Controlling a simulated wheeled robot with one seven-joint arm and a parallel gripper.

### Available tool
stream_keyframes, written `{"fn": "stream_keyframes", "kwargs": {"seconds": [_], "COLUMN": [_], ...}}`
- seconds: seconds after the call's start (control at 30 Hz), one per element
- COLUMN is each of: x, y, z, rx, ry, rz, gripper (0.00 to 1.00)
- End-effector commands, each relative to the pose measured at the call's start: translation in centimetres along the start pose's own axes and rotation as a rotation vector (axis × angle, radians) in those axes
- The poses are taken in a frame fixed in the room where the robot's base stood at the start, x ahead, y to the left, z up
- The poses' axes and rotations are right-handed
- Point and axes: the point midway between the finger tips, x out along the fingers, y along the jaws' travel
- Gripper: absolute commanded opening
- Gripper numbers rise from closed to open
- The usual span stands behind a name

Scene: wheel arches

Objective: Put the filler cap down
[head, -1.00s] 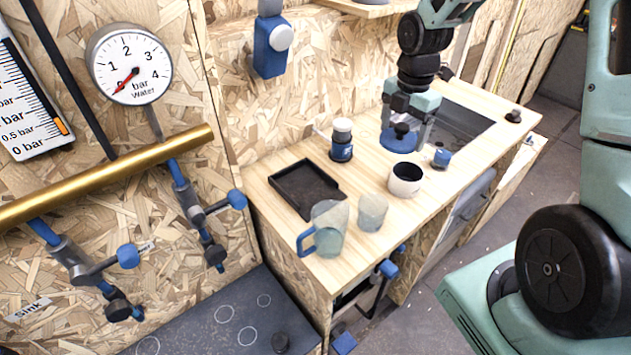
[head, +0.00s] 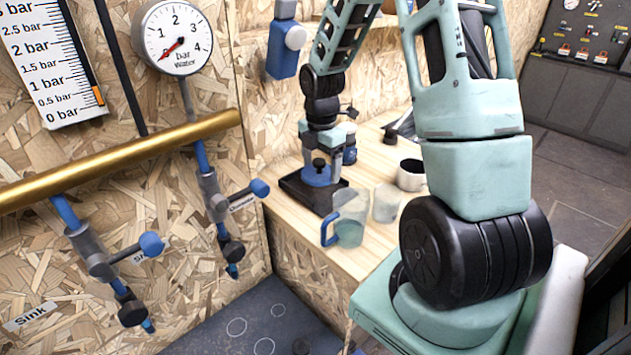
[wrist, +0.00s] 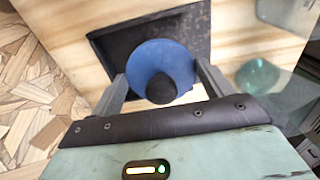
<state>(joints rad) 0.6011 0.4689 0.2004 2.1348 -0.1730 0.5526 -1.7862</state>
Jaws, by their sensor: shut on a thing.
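The filler cap (head: 318,173) is a blue disc with a black knob. My gripper (head: 320,165) is shut on it and holds it over the black tray at the left of the wooden counter. In the wrist view the blue cap (wrist: 150,62) sits between the two grey fingers of my gripper (wrist: 160,85), its black knob towards the camera. The black tray (head: 322,206) shows around and below the cap, and also behind it in the wrist view (wrist: 195,30). I cannot tell whether the cap touches the tray floor.
A clear jug with a blue handle (head: 350,228) stands just right of the tray, with a clear cup (head: 386,203) beside it. A white mug (head: 411,176) and a blue-based container (head: 350,150) stand farther back. A brass pipe (head: 120,165) runs along the wall at left.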

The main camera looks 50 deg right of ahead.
Motion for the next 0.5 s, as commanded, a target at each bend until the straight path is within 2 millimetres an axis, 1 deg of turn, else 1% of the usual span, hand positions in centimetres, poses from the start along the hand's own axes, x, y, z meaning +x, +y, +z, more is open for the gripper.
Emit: {"fn": "stream_keyframes", "kwargs": {"seconds": [0.13, 0.3, 0.4, 0.5], "x": [1.5, 3.8, 4.3, 4.3], "y": [0.0, 0.0, 0.0, 0.0], "z": [-0.1, -0.1, -0.1, 0.0], "rx": [-0.003, -0.003, -0.003, -0.003], "ry": [0.001, 0.0, 0.0, -0.001], "rz": [-0.003, -0.003, -0.001, 0.001], "gripper": [0.57, 0.57, 0.57, 0.57]}}
